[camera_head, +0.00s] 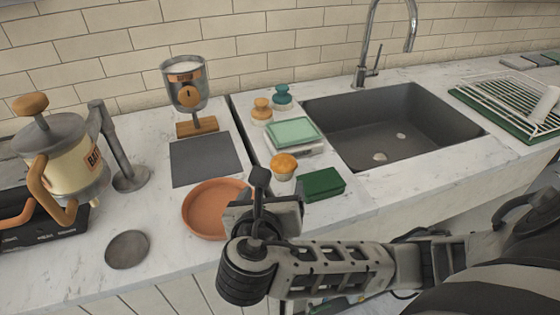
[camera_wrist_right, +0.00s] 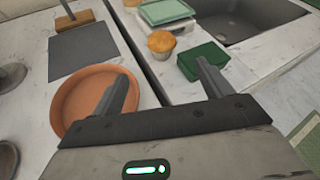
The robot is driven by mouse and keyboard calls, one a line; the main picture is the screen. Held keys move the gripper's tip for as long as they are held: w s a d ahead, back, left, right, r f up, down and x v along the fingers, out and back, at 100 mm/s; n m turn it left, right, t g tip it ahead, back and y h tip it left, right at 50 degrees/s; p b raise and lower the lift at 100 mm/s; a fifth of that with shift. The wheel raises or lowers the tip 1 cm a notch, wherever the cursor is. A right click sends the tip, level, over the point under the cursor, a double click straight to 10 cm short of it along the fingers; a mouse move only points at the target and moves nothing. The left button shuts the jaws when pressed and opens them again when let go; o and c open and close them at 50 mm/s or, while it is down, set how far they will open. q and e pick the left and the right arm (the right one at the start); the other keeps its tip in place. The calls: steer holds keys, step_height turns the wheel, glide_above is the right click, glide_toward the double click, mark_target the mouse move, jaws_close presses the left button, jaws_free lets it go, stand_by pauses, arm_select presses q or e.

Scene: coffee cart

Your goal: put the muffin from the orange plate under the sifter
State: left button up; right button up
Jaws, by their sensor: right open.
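A muffin (camera_head: 283,166) with an orange top stands on the white counter, right of the orange plate (camera_head: 199,208); it also shows in the right wrist view (camera_wrist_right: 161,44). The orange plate looks empty where it shows, and my arm hides its right part. The sifter (camera_head: 187,88) is a metal cup on a wooden foot at the back, with a dark grey mat (camera_head: 205,160) in front of it. My right gripper (camera_wrist_right: 160,85) is open and empty, above the counter between the plate and a green box, short of the muffin. My left gripper is not in view.
A green box (camera_head: 323,184) lies right of the muffin. A scale with a pale green tray (camera_head: 293,132) and two knobbed tampers stand behind it. The sink (camera_head: 400,127) is at right. A Batter-like labelled dispenser (camera_head: 65,160) and a dark disc (camera_head: 127,249) are at left.

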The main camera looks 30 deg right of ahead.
mark_target(282, 170)
steer(key=shift+x, duration=4.05)
steer(key=shift+f+x, duration=0.15)
steer(key=shift+x, duration=1.15)
steer(key=shift+f+x, duration=0.15)
steer(key=shift+x, duration=1.1)
steer(key=shift+s, duration=0.2)
steer(key=c, duration=1.1)
steer(key=shift+c, duration=0.2)
steer(key=shift+r, duration=0.15)
